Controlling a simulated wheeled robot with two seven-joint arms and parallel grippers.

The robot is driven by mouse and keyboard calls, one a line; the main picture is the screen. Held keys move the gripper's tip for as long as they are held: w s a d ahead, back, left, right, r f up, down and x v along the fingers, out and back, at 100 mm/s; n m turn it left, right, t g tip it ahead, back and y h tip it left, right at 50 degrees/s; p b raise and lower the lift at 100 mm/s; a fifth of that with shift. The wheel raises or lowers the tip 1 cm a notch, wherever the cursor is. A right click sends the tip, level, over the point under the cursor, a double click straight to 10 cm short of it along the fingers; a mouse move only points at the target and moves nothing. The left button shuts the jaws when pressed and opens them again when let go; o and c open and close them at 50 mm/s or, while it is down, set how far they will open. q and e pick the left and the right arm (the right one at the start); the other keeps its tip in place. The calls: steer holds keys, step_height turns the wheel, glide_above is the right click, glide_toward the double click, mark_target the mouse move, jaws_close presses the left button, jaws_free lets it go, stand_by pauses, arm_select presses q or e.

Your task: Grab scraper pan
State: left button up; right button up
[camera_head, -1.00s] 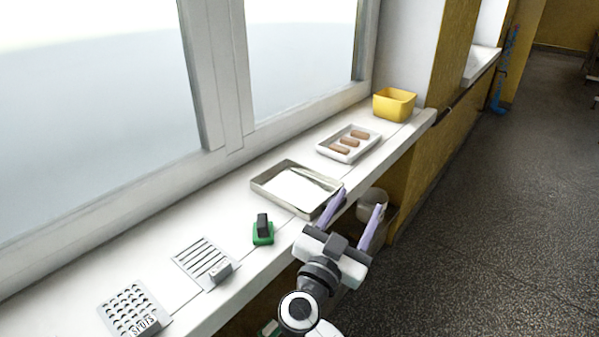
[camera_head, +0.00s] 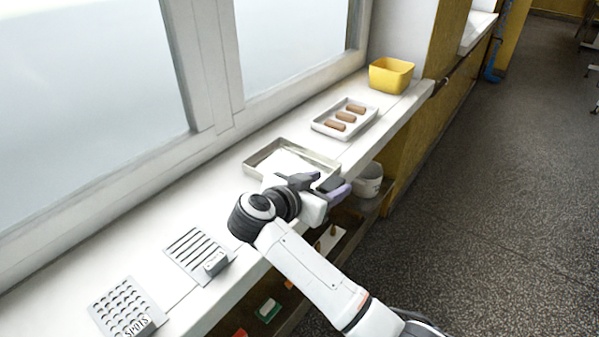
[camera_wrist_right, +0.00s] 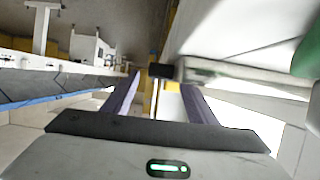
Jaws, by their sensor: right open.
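The scraper pan is a shallow metal tray with a pale inside (camera_head: 258,152). It lies on the white window sill in the head view, its near side partly hidden by my right arm. My right gripper (camera_head: 332,184) is open at the pan's near right side, close to the sill's front edge. In the right wrist view its two purple fingers (camera_wrist_right: 160,92) are apart, and a pale rim with a dark end (camera_wrist_right: 225,72) shows just beyond them. I cannot tell whether they touch it. My left gripper is not in view.
A white tray with brown bars (camera_head: 318,126) and a yellow tub (camera_head: 391,75) stand farther along the sill. Slotted (camera_head: 191,252) and holed (camera_head: 118,300) plates lie nearer. A white bucket (camera_head: 368,180) and other items sit on a shelf below.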

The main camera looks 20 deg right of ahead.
steer(key=shift+x, duration=1.25)
jaws_close()
